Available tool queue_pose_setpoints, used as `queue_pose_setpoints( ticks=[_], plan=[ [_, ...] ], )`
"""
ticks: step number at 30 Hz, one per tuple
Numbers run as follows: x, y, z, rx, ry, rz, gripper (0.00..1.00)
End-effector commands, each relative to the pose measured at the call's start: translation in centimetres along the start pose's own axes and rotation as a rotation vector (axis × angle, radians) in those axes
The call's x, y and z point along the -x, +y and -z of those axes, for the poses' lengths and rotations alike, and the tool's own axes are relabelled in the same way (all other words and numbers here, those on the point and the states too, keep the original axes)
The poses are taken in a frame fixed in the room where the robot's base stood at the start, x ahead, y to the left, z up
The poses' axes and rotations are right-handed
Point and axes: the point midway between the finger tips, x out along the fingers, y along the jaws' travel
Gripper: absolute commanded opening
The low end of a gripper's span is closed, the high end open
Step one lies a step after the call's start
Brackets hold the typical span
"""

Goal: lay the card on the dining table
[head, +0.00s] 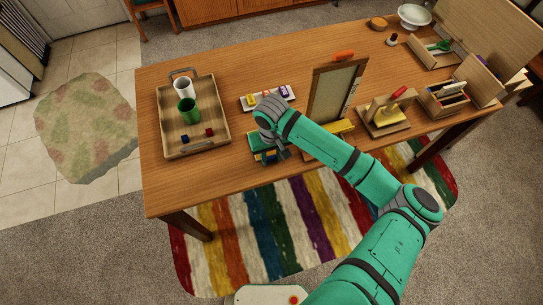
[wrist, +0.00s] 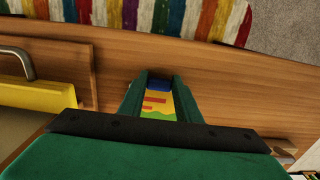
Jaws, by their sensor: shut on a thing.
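The card (wrist: 158,103), with yellow, red, green and blue patches, shows in the wrist view between the two green fingers of my gripper (wrist: 159,82). My gripper is shut on it. Part of the card is hidden behind the gripper's dark front bar. In the head view my gripper (head: 267,150) is over the near part of the dining table (head: 235,185), close to its front edge. Green, blue and yellow patches show there under my wrist, and I cannot clearly part card from fingers. Whether the card touches the wood is unclear.
A wooden tray (head: 163,125) with a white cup (head: 181,92) and a green cup (head: 187,117) stands left. Behind the gripper is a white tray (head: 252,102) of small items. An upright framed board (head: 334,92) and wooden holders stand right. Bare wood lies at the front left.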

Motion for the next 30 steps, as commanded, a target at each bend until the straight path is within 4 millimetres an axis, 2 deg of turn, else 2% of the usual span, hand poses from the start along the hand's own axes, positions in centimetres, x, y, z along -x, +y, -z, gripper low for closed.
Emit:
queue_pose_setpoints(
  ticks=[4,5,7,16,20,23,30],
  plan=[
    [-0.4,0.0,0.0,0.0,-0.001,0.001,0.09],
    [-0.4,0.0,0.0,0.0,-0.001,0.001,0.33],
    [-0.4,0.0,0.0,0.0,-0.001,0.001,0.49],
    [-0.3,0.0,0.0,0.0,0.0,0.0,0.49],
    [0.4,0.0,0.0,0.0,0.001,0.0,0.49],
    [1.7,0.0,0.1,0.0,0.001,0.001,0.49],
    [6.6,-0.1,0.1,0.001,0.002,0.001,0.49]
  ],
)
